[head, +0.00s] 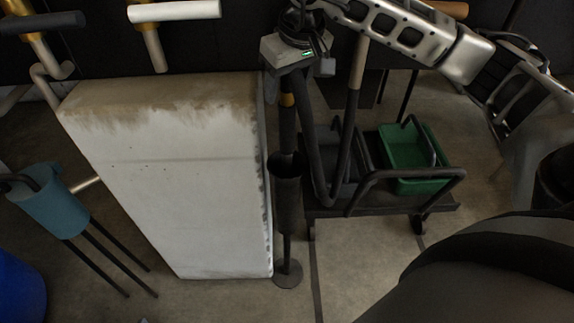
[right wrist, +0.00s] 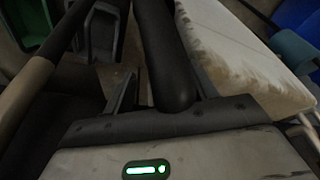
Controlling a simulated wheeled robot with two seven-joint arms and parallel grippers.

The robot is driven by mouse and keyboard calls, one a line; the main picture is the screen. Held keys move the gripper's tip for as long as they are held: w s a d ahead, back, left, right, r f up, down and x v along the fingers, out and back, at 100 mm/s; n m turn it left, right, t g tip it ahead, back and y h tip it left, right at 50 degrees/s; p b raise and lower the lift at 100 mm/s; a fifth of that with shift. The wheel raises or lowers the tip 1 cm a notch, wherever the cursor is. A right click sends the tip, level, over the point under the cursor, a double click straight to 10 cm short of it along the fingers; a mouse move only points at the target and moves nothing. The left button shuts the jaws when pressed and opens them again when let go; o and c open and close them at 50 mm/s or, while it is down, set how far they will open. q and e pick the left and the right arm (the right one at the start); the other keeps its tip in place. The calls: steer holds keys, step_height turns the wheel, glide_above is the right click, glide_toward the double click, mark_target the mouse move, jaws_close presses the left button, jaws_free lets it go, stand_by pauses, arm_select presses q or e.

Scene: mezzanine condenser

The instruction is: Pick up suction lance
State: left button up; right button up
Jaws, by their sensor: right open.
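What looks like the suction lance is a dark pole (head: 288,125) with a gold band, standing upright in a dark tubular holder (head: 287,205) on a round foot. My right gripper (head: 297,69) is at the pole's top end, pointing down. In the right wrist view, a thick dark cylinder with a rounded end (right wrist: 168,65) lies between the two open fingers of this gripper (right wrist: 162,88). It appears to be the lance's upper part. Whether the fingers touch it cannot be told. The pole's lower end is hidden in the holder. My left gripper is not in view.
A large stained white block (head: 170,180) stands close left of the holder. A dark trolley (head: 345,208) with a green bin (head: 400,185) stands close right. A blue-grey container on legs (head: 55,215) is at the left. Pipes with handles (head: 175,11) line the back.

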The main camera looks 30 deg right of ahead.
mark_target(285, 104)
steer(key=x, duration=0.5)
steer(key=shift+s+d+f, duration=0.1)
steer(key=shift+f, duration=0.3)
steer(key=shift+r, duration=0.1)
jaws_close()
